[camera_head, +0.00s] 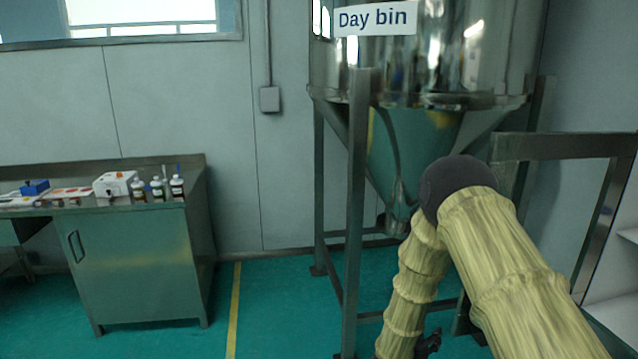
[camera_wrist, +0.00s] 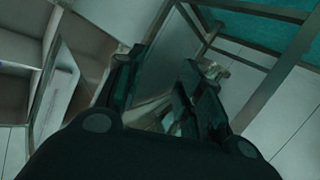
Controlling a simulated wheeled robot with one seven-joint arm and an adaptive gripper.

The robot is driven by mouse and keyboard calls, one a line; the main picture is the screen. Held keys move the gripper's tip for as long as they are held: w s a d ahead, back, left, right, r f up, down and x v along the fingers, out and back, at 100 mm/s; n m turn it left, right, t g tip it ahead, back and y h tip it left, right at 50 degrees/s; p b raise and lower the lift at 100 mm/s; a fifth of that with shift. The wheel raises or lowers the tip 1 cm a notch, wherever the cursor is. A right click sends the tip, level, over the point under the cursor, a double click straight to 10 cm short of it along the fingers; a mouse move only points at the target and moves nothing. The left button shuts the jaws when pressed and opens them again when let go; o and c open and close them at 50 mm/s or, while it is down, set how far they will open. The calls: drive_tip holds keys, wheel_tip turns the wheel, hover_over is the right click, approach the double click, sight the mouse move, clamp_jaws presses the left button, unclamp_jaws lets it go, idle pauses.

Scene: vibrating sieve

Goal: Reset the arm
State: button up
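My arm (camera_head: 520,270) wears a pale yellow ribbed sleeve and bends at a dark elbow in the right part of the head view. Its forearm hangs down in front of the day bin's stand. My gripper (camera_wrist: 158,72) shows in the wrist view with its two dark fingers apart and nothing held between them. In the head view only a small dark part near the wrist shows at the bottom edge; the fingers are not clear there.
The steel day bin (camera_head: 420,60) stands on a metal frame (camera_head: 355,200) close behind my arm. A metal frame (camera_head: 565,147) stands at right. A green cabinet bench (camera_head: 135,265) with bottles (camera_head: 158,189) and a white box (camera_head: 115,184) is at left. Green floor (camera_head: 275,300) lies clear between.

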drive_tip(key=s+a+f+n+g+y, duration=0.2)
drive_tip(key=s+f+y, duration=0.2)
drive_tip(key=s+f, duration=0.65)
drive_tip(key=s+a+f+n+g+y, duration=0.25)
drive_tip(key=s+f, duration=0.45)
drive_tip(key=s, duration=0.7)
drive_tip(key=s+a+g+y, duration=0.1)
drive_tip(key=s+g+y, duration=0.1)
drive_tip(key=s, duration=1)
drive_tip(key=s+a+f+g+y, duration=0.1)
drive_tip(key=s+g, duration=0.3)
drive_tip(key=s, duration=0.8)
drive_tip(key=shift+a+n+y, duration=0.45)
drive_tip(key=shift+a+y, duration=0.1)
drive_tip(key=shift+a, duration=0.25)
drive_tip(key=shift+a+f, duration=0.1)
